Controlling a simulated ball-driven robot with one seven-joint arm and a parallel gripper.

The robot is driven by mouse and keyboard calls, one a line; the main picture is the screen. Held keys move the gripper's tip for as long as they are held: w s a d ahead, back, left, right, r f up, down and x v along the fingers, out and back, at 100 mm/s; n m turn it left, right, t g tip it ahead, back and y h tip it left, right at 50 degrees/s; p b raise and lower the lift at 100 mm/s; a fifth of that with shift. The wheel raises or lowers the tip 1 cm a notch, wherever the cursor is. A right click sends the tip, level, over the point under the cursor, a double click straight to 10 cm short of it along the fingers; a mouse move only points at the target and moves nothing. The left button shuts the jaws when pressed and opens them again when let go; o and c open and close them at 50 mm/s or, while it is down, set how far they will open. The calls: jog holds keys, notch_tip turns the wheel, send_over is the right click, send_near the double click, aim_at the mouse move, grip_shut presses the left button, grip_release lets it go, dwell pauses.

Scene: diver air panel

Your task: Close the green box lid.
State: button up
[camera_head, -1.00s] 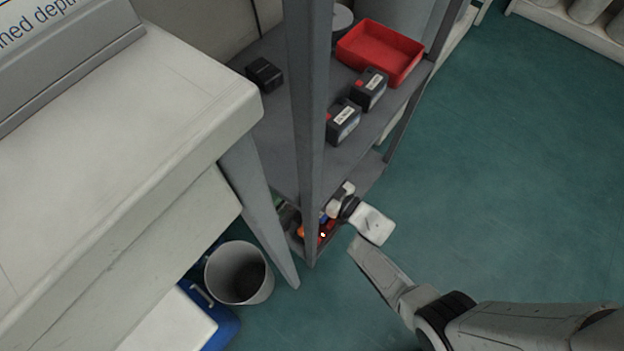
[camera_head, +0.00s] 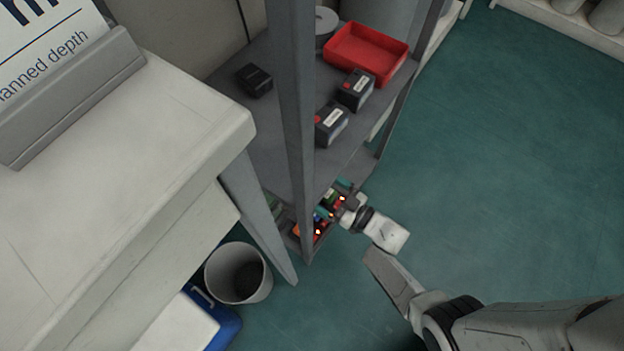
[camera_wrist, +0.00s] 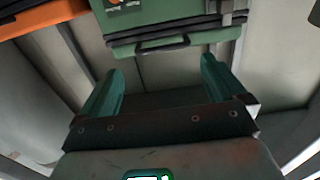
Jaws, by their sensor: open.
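The green box (camera_wrist: 150,30) fills the top middle of the wrist view, with a dark handle on its near side and a latch at the right. Its upper part is cut off, so I cannot tell how its lid stands. My gripper (camera_wrist: 161,66) is open, its two teal fingers apart with nothing between them, pointing toward the box's handle side. In the head view my gripper (camera_head: 334,198) is at the lower shelf, beside small green, red and orange items. The shelf post and my wrist hide part of that spot.
An orange item (camera_wrist: 38,18) lies left of the green box. Above the lower shelf, the upper shelf (camera_head: 262,125) carries a red tray (camera_head: 366,52) and dark boxes (camera_head: 356,89). A grey post (camera_head: 297,120) stands in front. A bin (camera_head: 238,272) is at left; floor at right is clear.

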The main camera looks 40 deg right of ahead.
jog(key=shift+p+v, duration=0.3)
jog(key=shift+v, duration=1.9)
jog(key=w+d+r+m+g+h, duration=0.1)
jog(key=d+r+m+g+h, duration=0.1)
jog(key=d+m+g+h, duration=0.25)
jog(key=w+d+r+m+g+h, duration=0.1)
jog(key=d+r+g+h, duration=0.15)
jog(key=d+h, duration=0.4)
jog(key=s+a+r+n+g+y, duration=0.1)
jog(key=s+a+r+g+y, duration=0.2)
jog(key=s+a+r+g, duration=0.35)
jog(key=s+a+r+g+y, duration=0.2)
jog(key=s+a+r+g, duration=0.1)
jog(key=s, duration=0.6)
notch_tip(320, 180, up, 36)
jog(key=p, duration=3.5)
jog(key=shift+s+p, duration=0.15)
jog(key=shift+p, duration=0.2)
jog(key=shift+a+n, duration=0.15)
jog(key=shift+n, duration=0.1)
jog(key=shift+c, duration=0.2)
